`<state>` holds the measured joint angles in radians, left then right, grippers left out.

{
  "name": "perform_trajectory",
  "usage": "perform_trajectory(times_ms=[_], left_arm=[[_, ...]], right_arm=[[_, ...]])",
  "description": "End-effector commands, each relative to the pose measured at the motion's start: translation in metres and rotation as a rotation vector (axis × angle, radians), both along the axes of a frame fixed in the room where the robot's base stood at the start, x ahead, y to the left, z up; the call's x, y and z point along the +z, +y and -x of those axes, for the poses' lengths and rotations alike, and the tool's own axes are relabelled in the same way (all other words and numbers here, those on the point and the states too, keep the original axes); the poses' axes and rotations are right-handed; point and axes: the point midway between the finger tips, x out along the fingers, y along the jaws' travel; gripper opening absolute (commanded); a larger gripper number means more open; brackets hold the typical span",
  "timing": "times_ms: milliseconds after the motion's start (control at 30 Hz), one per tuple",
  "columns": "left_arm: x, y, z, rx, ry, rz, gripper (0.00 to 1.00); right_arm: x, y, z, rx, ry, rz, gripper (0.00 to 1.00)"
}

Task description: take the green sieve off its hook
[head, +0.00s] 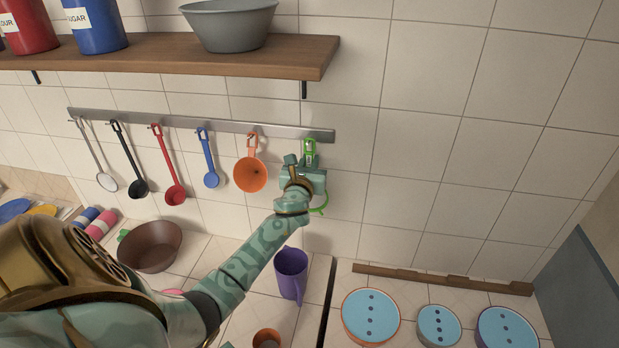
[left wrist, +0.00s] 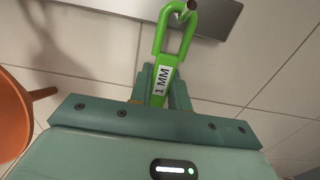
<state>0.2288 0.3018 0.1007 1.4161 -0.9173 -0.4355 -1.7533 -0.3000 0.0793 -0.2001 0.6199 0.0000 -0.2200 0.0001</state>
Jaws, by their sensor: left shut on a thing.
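The green sieve (head: 310,146) hangs upright at the right end of the steel rail (head: 210,121). My left gripper (head: 311,167) is shut on its handle, just below the top loop. In the left wrist view, the green handle (left wrist: 178,50) with its "1 MM" label stands between the fingers of my left gripper (left wrist: 162,92). A hook tip (left wrist: 191,5) shows at the top of the loop, which appears to be still around it. My gripper hides most of the sieve's bowl in the head view; a bit of green rim shows below. My right gripper is not in view.
An orange funnel (head: 250,176) hangs close to the left, with a blue ladle (head: 211,178) beyond it. A wooden shelf (head: 180,55) juts out above the rail. A purple mug (head: 291,270) stands below my left forearm. The wall to the right is clear.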

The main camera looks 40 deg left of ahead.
Motion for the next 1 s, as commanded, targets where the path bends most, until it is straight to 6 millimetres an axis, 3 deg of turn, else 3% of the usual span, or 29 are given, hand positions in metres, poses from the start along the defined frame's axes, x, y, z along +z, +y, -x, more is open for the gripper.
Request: perform_trajectory(times_ms=[267, 467, 800, 1000], left_arm=[[0.018, 0.000, 0.000, -0.001, 0.000, -0.002, 0.00], [0.013, -0.019, 0.034, -0.002, 0.004, 0.000, 0.00], [0.012, -0.066, 0.120, -0.002, 0.004, 0.002, 0.00], [0.013, -0.083, 0.149, -0.001, 0.002, 0.001, 0.00]], right_arm=[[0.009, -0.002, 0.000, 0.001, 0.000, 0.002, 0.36], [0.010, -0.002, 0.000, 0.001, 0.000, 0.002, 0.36], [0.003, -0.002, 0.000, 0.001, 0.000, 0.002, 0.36], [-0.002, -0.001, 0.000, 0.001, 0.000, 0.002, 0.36]])
